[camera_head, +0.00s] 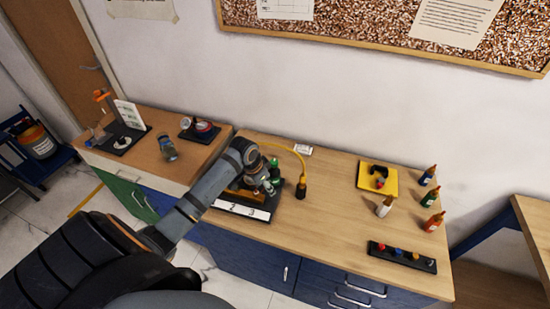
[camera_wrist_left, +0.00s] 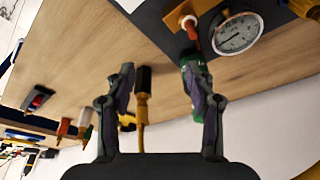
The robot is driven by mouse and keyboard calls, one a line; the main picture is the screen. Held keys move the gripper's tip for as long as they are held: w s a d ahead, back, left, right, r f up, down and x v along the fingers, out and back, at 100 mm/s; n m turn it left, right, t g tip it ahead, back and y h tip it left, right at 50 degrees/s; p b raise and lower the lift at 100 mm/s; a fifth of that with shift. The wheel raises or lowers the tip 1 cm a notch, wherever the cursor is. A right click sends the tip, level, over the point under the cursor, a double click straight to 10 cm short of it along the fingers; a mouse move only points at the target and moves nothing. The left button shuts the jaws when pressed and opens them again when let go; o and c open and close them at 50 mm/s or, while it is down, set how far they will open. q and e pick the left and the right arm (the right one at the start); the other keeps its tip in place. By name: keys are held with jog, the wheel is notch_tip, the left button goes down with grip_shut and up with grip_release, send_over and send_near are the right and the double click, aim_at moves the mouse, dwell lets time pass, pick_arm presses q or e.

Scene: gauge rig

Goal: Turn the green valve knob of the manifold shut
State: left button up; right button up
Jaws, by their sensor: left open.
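The manifold sits on a dark base plate (camera_head: 262,214) with white number labels near the front of the wooden bench. My left arm reaches over it and hides much of it. The green valve knob (camera_wrist_left: 189,66) is in the left wrist view, beside a round white gauge (camera_wrist_left: 237,34) and brass fittings. My left gripper (camera_wrist_left: 165,82) is open. The tip of its right-hand finger overlaps the knob in that view; I cannot tell whether they touch. The gripper (camera_head: 266,184) is over the manifold in the head view. My right gripper is not in view.
A yellow hose (camera_head: 290,150) arches beside the gripper to a black-and-brass end (camera_head: 301,188) standing on the bench. To the right are a yellow tray (camera_head: 364,183), several small bottles (camera_head: 431,196) and a black strip (camera_head: 385,255). The bench between is clear.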

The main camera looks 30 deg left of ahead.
pick_arm(q)
jog(key=m+h, duration=0.1)
send_near(274, 161)
jog(key=s+r, duration=0.1)
jog(key=r, duration=0.1)
jog(key=p+x, duration=0.3)
jog(key=x, duration=0.6)
jog(key=shift+w+f+p, duration=0.2)
jog(key=shift+f+p, duration=0.1)
jog(key=shift+f, duration=0.05)
jog(key=shift+w+f, duration=0.1)
jog(key=shift+f, duration=0.35)
grip_shut()
jog(key=shift+m, duration=0.3)
